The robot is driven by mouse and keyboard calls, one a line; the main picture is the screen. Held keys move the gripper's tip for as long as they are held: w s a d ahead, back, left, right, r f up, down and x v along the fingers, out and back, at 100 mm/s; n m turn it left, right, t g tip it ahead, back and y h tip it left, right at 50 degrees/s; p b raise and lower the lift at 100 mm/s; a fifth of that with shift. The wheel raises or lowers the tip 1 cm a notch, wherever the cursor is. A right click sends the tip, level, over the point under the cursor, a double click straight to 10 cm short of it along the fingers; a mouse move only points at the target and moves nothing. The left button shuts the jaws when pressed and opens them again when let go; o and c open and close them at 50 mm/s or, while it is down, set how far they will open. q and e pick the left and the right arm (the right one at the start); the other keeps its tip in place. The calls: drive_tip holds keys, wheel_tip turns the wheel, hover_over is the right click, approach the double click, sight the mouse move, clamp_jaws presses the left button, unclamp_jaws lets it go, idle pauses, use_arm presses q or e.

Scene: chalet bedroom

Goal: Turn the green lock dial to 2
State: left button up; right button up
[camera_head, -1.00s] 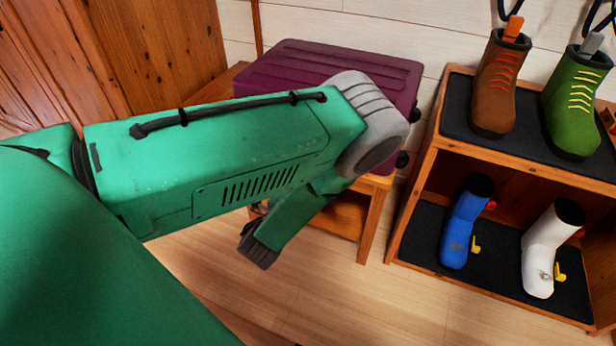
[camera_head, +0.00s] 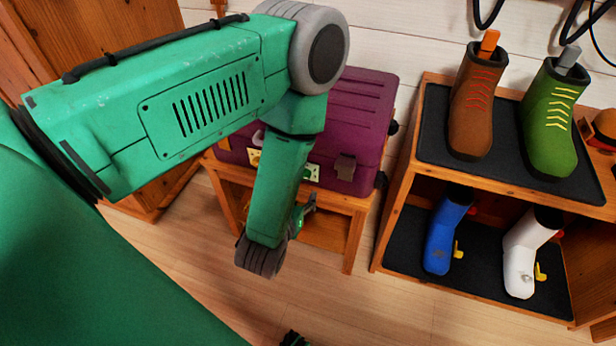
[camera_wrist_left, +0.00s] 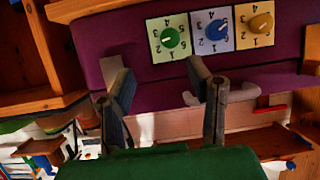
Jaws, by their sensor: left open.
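In the head view the green dial's plate (camera_head: 312,172) shows just right of my left forearm. My left gripper (camera_wrist_left: 155,72) is open and empty, its fingers apart, in front of the suitcase and not around the dial. In the head view the left gripper (camera_head: 305,205) is partly hidden by its wrist.
The suitcase stands on a wooden bench (camera_head: 352,222). A wooden shelf (camera_head: 398,205) on the right holds a brown boot (camera_head: 475,105), a green boot (camera_head: 550,120), a blue boot (camera_head: 443,235) and a white boot (camera_head: 522,255). A dark piece at the bottom edge may be my right gripper. Floor in front is clear.

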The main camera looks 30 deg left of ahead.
sight(308, 177)
use_arm(q)
drive_tip(key=x, duration=0.4)
drive_tip(key=shift+w+a+f+b, duration=0.1)
drive_tip(key=shift+a+f+b, duration=0.05)
drive_tip(key=shift+a+b, duration=0.25)
drive_tip(key=b+x, duration=0.1)
drive_tip(key=x, duration=0.4)
drive_tip(key=shift+a+f, duration=0.1)
drive_tip(key=shift+a, duration=0.25)
clamp_jaws()
drive_tip(key=shift+a+n+h+p, duration=0.15)
drive_tip(key=shift+n+h+p, duration=0.35)
drive_tip(key=shift+n, duration=0.15)
drive_tip(key=shift+a+n+h+p, duration=0.15)
drive_tip(key=shift+n+h+p, duration=0.3)
drive_tip(key=shift+n, duration=0.2)
use_arm(e)
drive_tip(key=shift+a, duration=0.7)
